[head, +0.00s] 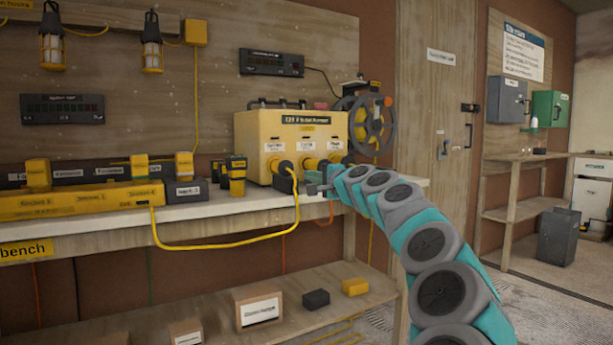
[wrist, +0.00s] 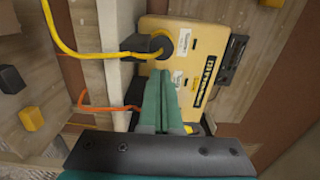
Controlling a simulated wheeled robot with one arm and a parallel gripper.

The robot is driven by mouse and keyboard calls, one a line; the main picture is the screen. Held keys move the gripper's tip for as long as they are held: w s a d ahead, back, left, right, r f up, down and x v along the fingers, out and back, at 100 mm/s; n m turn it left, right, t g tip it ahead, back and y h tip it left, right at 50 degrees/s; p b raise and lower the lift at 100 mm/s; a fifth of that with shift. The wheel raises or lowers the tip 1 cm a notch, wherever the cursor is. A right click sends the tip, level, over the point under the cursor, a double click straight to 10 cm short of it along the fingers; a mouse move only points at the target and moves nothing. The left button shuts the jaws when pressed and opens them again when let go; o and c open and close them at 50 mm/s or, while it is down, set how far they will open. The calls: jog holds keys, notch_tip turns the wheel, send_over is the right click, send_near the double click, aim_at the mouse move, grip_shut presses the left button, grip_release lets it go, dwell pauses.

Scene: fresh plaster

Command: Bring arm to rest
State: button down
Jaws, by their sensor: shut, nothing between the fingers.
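My teal and grey arm reaches from the lower right of the head view to the front of the yellow box on the bench. My gripper (head: 318,188) is at the bench's front edge, just before the yellow box (head: 257,133). In the wrist view the two teal fingers of my gripper (wrist: 160,80) lie together with nothing between them. They point at the yellow box (wrist: 200,50), beside a dark plug with a yellow cable (wrist: 62,35). I cannot tell whether the fingertips touch the box or plug.
The white-topped bench (head: 225,212) carries a long yellow charger strip (head: 80,200) on the left. The yellow cable (head: 225,243) hangs in a loop before the bench edge. A lower shelf (head: 215,325) holds small boxes. Open floor (head: 520,285) lies right of my arm.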

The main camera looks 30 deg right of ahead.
jog(key=shift+s, duration=1)
jog(key=s+a+f+n+g+y+p, duration=0.1)
jog(key=s+a+f+n+g+y, duration=0.2)
jog(key=a, duration=0.7)
jog(key=s+a+f+n+g+y+p, duration=0.1)
jog(key=s+a+n+g, duration=0.2)
jog(key=a, duration=0.7)
jog(key=s+a+f+n+g+y, duration=0.1)
jog(key=s+a+f+n+y, duration=0.3)
jog(key=a, duration=0.6)
jog(key=s+a+f+n+g+h+p, duration=0.1)
jog(key=s+a+f+n+g+h, duration=0.2)
jog(key=s+f, duration=0.6)
jog(key=s+a+f+n+g+h+p, duration=0.1)
jog(key=s+a+f+n+g+p, duration=0.1)
jog(key=s+a+f+n+g, duration=0.65)
jog(key=s+d+f+m+h, duration=0.1)
jog(key=s+d+f, duration=0.3)
jog(key=s, duration=0.7)
jog(key=s+d+f+m+g+h+p, duration=0.1)
jog(key=s+d+f+m+h, duration=0.1)
jog(key=s+d, duration=0.4)
jog(key=s+f+h, duration=0.1)
jog(key=s+f, duration=0.1)
jog(key=s, duration=0.3)
jog(key=shift+s+d, duration=0.35)
jog(key=shift+d, duration=0.05)
